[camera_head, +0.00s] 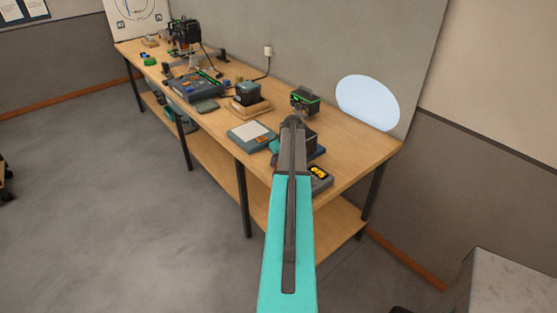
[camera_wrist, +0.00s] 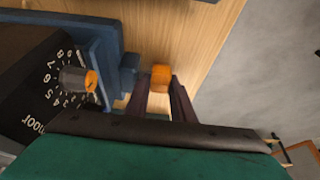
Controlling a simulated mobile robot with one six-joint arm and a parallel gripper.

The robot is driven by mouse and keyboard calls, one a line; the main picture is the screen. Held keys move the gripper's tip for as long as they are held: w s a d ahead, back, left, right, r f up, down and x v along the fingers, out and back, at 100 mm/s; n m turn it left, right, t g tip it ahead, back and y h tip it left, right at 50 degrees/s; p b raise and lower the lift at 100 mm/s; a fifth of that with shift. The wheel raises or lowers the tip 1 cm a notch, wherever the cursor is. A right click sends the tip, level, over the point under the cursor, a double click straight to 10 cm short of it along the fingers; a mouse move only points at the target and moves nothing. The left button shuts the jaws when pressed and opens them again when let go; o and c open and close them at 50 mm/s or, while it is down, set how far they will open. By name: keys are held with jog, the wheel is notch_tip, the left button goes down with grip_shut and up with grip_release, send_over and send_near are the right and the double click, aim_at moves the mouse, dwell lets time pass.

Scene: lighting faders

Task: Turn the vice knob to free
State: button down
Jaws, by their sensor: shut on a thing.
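In the wrist view, an orange block-shaped knob (camera_wrist: 161,76) sits at the end of a blue stub on the blue vice (camera_wrist: 98,32). I take it to be the vice knob. My gripper (camera_wrist: 162,88) has its two dark fingers on either side of this knob, shut on it. The vice is beside a dark box with a numbered dial (camera_wrist: 78,80), which has a grey knob with an orange face. In the head view, my arm hides the vice knob and the fingertips; part of the dark box (camera_head: 307,140) shows beside the arm.
The wooden bench (camera_head: 355,140) runs to the far left against a wall. Open floor (camera_head: 130,215) lies in front.

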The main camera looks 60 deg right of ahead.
jog(key=shift+w+d+r+g, duration=0.1)
jog(key=shift+d+g, duration=0.1)
jog(key=shift+g, duration=0.1)
jog(key=shift+w+d+g+y, duration=0.1)
jog(key=shift+w+g+y, duration=0.15)
jog(key=shift+g, duration=0.5)
jog(key=shift+w+d+g+y, duration=0.1)
jog(key=shift+g+y, duration=0.25)
jog(key=shift+g, duration=0.4)
jog(key=shift+w+f+g+y+p, duration=0.1)
jog(key=shift+f+g+y+p, duration=0.15)
jog(key=shift+g, duration=0.95)
jog(key=shift+g+y, duration=0.25)
jog(key=shift+g, duration=0.15)
jog(key=shift+a, duration=0.1)
jog(key=c, duration=1.8)
grip_release()
jog(key=shift+f, duration=0.1)
